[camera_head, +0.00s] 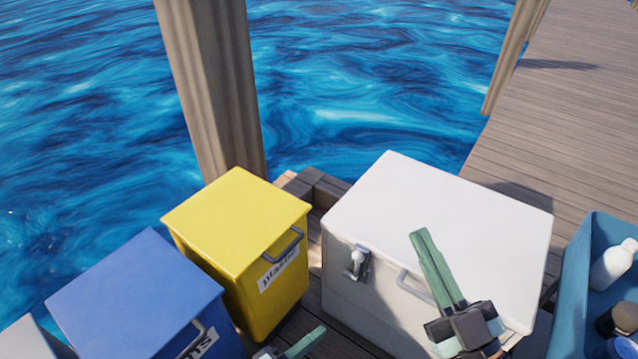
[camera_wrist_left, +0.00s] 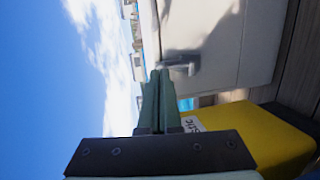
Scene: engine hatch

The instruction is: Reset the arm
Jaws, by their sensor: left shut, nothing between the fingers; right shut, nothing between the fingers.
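My left gripper (camera_head: 316,332) shows only at the bottom edge of the head view, in front of the yellow bin and the white box. In the left wrist view its two green fingers (camera_wrist_left: 159,76) lie together, shut and empty. My right gripper (camera_head: 420,236) is shut and empty, its green fingers pointing up the picture across the front of the white box (camera_head: 450,205). I cannot tell whether it touches the box. Most of my left arm is out of view.
A yellow bin (camera_head: 235,215) labelled "plastic" and a blue bin (camera_head: 135,295) stand at the left, lids closed. A blue crate (camera_head: 577,265) with bottles is at the right. A wooden post (camera_head: 212,90) rises behind. Water lies beyond the wooden deck (camera_head: 570,120).

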